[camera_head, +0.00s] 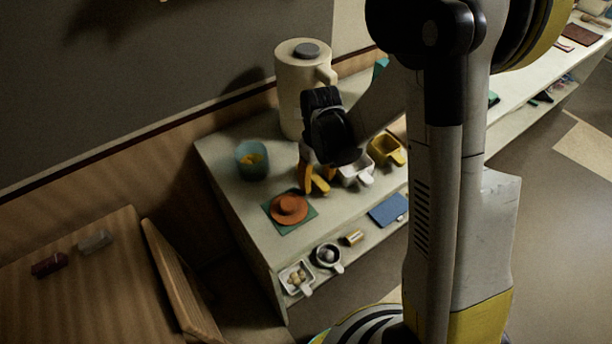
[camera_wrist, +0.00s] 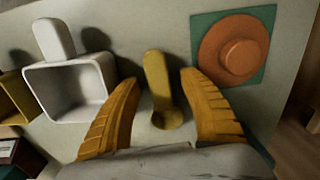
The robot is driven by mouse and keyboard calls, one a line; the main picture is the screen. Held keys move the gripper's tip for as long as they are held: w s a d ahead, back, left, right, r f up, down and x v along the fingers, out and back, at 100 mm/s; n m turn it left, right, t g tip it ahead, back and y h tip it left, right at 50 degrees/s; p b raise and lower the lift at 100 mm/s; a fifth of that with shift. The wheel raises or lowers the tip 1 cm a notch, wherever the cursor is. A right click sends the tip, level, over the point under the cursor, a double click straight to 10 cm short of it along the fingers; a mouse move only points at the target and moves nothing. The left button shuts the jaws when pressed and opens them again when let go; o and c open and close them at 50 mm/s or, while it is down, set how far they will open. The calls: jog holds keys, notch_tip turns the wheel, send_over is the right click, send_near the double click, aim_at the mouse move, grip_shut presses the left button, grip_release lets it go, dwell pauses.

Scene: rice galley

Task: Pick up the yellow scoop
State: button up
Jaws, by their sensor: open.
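A small yellow scoop (camera_wrist: 157,80) with a round bowl and a straight handle lies on the counter in the wrist view. My gripper (camera_wrist: 160,82) is open, with one orange-yellow finger on each side of it and a gap to both. In the head view my gripper (camera_head: 312,184) is low over the counter, and its fingers largely hide this scoop. A larger, boxy yellow scoop (camera_head: 386,151) stands farther right, beyond a white scoop (camera_head: 356,170); it also shows at the left edge of the wrist view (camera_wrist: 14,98). The white scoop (camera_wrist: 70,92) is left of my fingers.
An orange round lidded thing (camera_head: 289,208) sits on a green mat (camera_head: 272,228) close by. A blue cup (camera_head: 251,160) and a tall cream jug (camera_head: 301,75) stand on the counter (camera_head: 222,165). A lower shelf holds small dishes (camera_head: 297,278).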

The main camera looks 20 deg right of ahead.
aim_at(320, 180)
grip_shut()
dwell(0.3)
jog(key=shift+r+p, duration=0.4)
jog(key=shift+r, duration=0.15)
jog(key=r, duration=0.1)
jog(key=r+p, duration=0.2)
jog(key=r, duration=0.1)
jog(key=shift+s+d, duration=0.25)
jog(key=shift+d, duration=0.1)
jog(key=s+d+r+p, duration=0.3)
jog(key=s+d+r, duration=0.3)
jog(key=s+d, duration=0.1)
jog(key=shift+d+p, duration=0.35)
jog(key=shift+d, duration=0.3)
